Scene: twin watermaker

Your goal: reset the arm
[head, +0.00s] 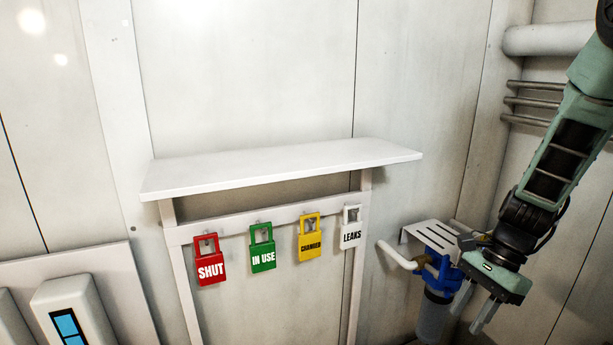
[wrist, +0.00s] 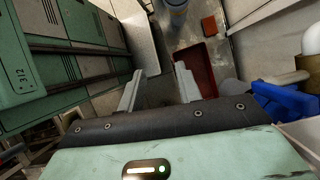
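My gripper (head: 474,306) hangs at the lower right of the head view, pointing down, in front of a blue filter housing on the wall. In the wrist view my gripper (wrist: 158,88) shows two grey fingers spread apart with nothing between them. The arm comes down from the upper right of the head view. Whether a finger touches the filter housing cannot be told.
A white shelf (head: 280,166) carries hanging tags below it: red SHUT (head: 210,262), green IN USE (head: 262,250), yellow CHANGED (head: 309,238), white LEAKS (head: 351,228). The blue filter housing (head: 434,276) is close to my gripper. The wrist view shows green lockers (wrist: 62,60) and a red tray (wrist: 196,68).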

